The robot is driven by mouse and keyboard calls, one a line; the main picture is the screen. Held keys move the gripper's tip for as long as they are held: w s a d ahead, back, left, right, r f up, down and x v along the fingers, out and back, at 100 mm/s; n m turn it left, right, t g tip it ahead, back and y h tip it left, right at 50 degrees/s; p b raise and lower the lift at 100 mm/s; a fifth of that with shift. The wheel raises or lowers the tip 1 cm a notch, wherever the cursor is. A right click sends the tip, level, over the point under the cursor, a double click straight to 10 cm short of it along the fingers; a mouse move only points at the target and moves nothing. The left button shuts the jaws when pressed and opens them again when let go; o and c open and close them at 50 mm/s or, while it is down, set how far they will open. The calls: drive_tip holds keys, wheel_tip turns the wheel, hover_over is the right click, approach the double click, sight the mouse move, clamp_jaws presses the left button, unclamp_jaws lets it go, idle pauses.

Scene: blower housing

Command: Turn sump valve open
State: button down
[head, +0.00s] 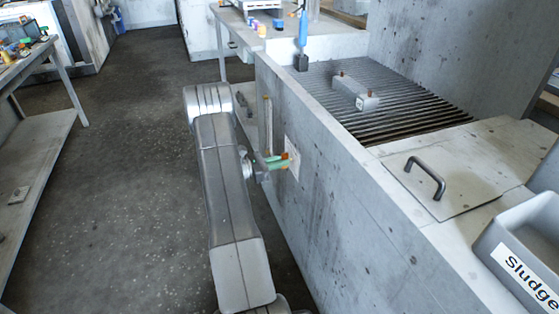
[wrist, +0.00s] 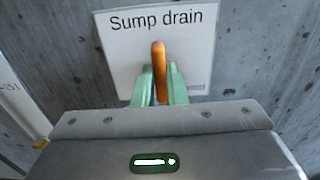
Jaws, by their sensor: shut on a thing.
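The sump valve shows as an orange handle (wrist: 159,72) in front of a white "Sump drain" plate (wrist: 195,48) on the concrete wall. In the wrist view the handle stands upright in the picture. My gripper (wrist: 160,88) has green fingers, one on each side of the handle, and is shut on it. In the head view my gripper (head: 274,163) reaches the wall's side face, with a bit of the orange handle (head: 288,157) showing at its tips. The valve's body behind the handle is hidden.
The concrete wall (head: 340,205) runs along the right. Above it are a slatted grate (head: 400,95), a lid with a dark handle (head: 425,178) and a grey "Sludge" bin (head: 490,240). A table (head: 30,65) stands at the left. The floor (head: 120,180) between is clear.

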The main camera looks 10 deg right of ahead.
idle(0.4)
drive_tip(key=c, duration=1.5)
unclamp_jaws()
drive_tip(key=shift+o, duration=0.2)
drive_tip(key=shift+a, duration=0.15)
drive_tip(key=s+a+p, duration=0.1)
drive_tip(key=s+a, duration=0.1)
drive_tip(key=a, duration=1.1)
drive_tip(key=shift+s+a, duration=0.2)
drive_tip(key=shift+s, duration=0.15)
drive_tip(key=shift+d, duration=0.1)
drive_tip(key=w+d+b, duration=0.1)
drive_tip(key=w+d, duration=0.1)
drive_tip(key=d, duration=1.1)
drive_tip(key=shift+w+d, duration=0.25)
drive_tip(key=shift+w, duration=0.1)
drive_tip(key=shift+a, duration=0.15)
